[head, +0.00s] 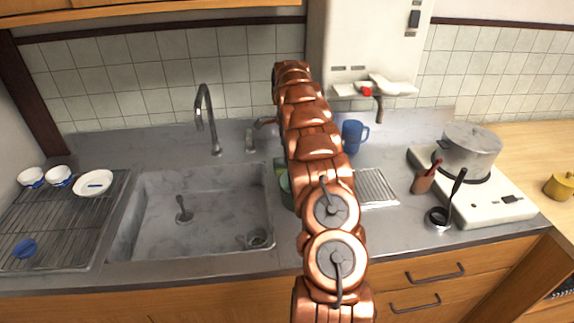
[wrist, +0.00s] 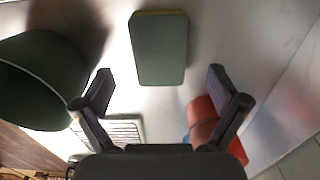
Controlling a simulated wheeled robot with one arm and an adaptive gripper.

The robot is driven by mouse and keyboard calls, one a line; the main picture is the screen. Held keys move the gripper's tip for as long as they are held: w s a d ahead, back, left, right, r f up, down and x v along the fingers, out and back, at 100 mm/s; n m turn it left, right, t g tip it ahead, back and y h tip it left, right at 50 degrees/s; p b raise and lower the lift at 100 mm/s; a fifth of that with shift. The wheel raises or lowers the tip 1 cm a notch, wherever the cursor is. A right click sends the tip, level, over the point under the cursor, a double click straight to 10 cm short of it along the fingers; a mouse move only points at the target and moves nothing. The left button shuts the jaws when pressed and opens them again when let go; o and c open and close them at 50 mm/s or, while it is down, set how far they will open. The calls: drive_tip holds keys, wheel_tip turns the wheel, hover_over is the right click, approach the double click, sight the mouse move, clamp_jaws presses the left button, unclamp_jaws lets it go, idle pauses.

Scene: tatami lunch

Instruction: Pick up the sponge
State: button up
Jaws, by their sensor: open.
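The sponge (wrist: 160,48) is a green block with a thin yellow edge. In the wrist view it lies on the grey counter at the top centre, ahead of my gripper and roughly centred between its fingers. My gripper (wrist: 160,83) is open and empty, with one finger on each side of the picture. I cannot tell the height of the fingers above the counter. In the head view my arm crosses the counter right of the sink and hides my gripper and most of the sponge area.
A dark green round container (wrist: 40,80) stands close to the left finger, and an orange-red object (wrist: 203,118) is by the right finger. In the head view, a blue mug (head: 352,136), a metal rack (head: 377,187) and a stove (head: 500,200) with a pot (head: 470,148) stand to the right; the sink (head: 150,225) is left.

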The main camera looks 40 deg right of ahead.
drive_tip(key=shift+f+p, duration=1.15)
drive_tip(key=shift+f, duration=1.4)
drive_tip(key=c, duration=0.9)
drive_tip(key=shift+o, duration=0.2)
drive_tip(key=shift+r+b, duration=1.55)
drive_tip(key=shift+r, duration=3.45)
